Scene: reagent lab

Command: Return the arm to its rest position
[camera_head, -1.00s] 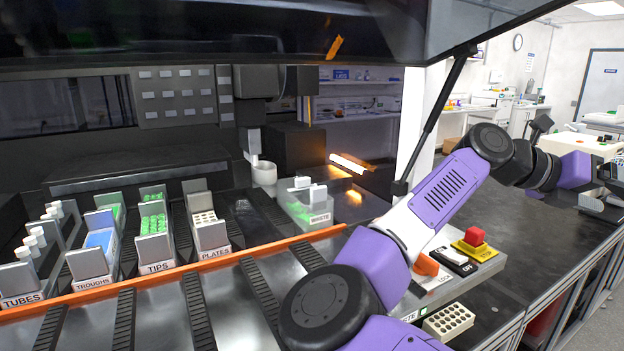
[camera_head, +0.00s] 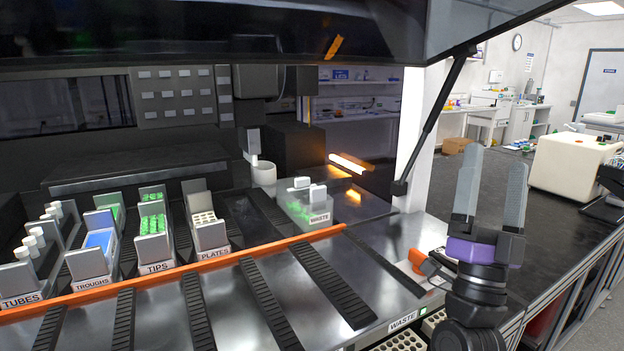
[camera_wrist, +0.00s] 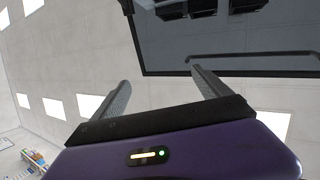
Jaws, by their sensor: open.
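My gripper (camera_head: 490,185) points upward at the right of the head view, in front of the dark bench. Its two grey fingers are apart with nothing between them. In the wrist view my gripper (camera_wrist: 158,85) also shows both fingers spread and empty, against the pale ceiling and a dark panel. My purple wrist and black arm links stand below the fingers in the head view. They hide part of the deck's right end.
The open machine's deck holds racks labelled TUBES (camera_head: 22,299), TROUGHS (camera_head: 92,282), TIPS (camera_head: 155,267) and PLATES (camera_head: 213,253). The raised hood (camera_head: 250,35) hangs overhead, with a strut (camera_head: 437,115) at its right. A cream instrument (camera_head: 572,168) stands on the bench (camera_head: 545,215).

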